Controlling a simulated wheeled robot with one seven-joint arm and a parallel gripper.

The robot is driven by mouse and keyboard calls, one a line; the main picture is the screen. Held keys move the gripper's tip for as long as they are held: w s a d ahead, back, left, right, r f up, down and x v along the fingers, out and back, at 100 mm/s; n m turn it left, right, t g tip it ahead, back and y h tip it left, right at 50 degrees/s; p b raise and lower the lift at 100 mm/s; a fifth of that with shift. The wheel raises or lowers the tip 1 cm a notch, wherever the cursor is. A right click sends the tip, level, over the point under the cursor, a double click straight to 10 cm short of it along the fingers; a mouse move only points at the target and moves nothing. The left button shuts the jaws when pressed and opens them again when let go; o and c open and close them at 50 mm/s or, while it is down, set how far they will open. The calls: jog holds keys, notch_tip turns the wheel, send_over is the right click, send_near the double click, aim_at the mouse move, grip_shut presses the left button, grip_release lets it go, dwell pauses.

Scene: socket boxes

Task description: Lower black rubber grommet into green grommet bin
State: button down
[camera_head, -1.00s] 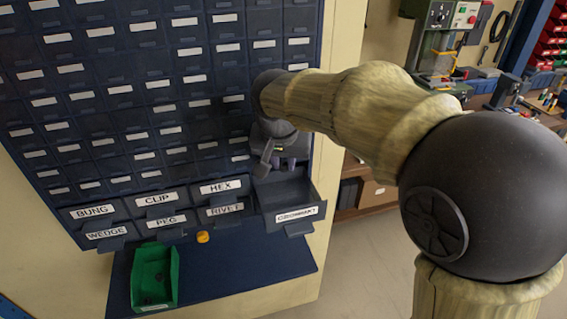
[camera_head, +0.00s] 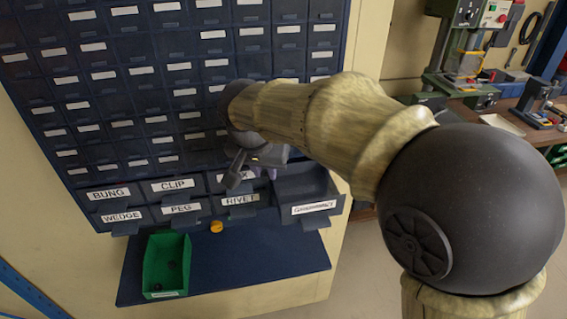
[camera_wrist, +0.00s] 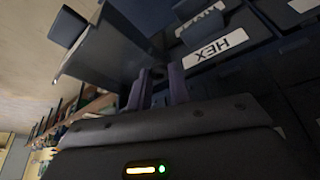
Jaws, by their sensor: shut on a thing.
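The green bin (camera_head: 185,263) stands at the left of the blue shelf, with small dark pieces inside, too small to make out clearly. My gripper (camera_head: 264,174) is just left of the open drawer, in front of the HEX drawer, up and to the right of the bin. In the wrist view its two purple-grey fingers (camera_wrist: 158,80) are closed on a small dark piece, the black grommet (camera_wrist: 157,71), which is mostly hidden. In the head view the grommet cannot be made out.
An open drawer (camera_head: 325,207), its label hard to read, sticks out to the right of my gripper. Labelled drawers such as RIVET (camera_head: 240,199) and PEG (camera_head: 180,209) line the cabinet above the blue shelf (camera_head: 255,265). A small orange-yellow piece (camera_head: 216,227) lies right of the bin.

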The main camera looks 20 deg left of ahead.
jog(key=s+a+f+b, duration=0.4)
jog(key=s+a+f, duration=0.3)
jog(key=a+f, duration=0.3)
jog(key=s+a+f+b, duration=0.3)
jog(key=s+a+f, duration=0.5)
jog(key=a+f, duration=0.3)
jog(key=shift+s+a+f+b, duration=0.2)
jog(key=shift+a+b, duration=0.2)
jog(key=shift+a, duration=0.4)
jog(key=shift+w, duration=0.45)
jog(key=shift+s, duration=0.2)
jog(key=shift+w, duration=0.15)
jog(key=shift+f, duration=0.15)
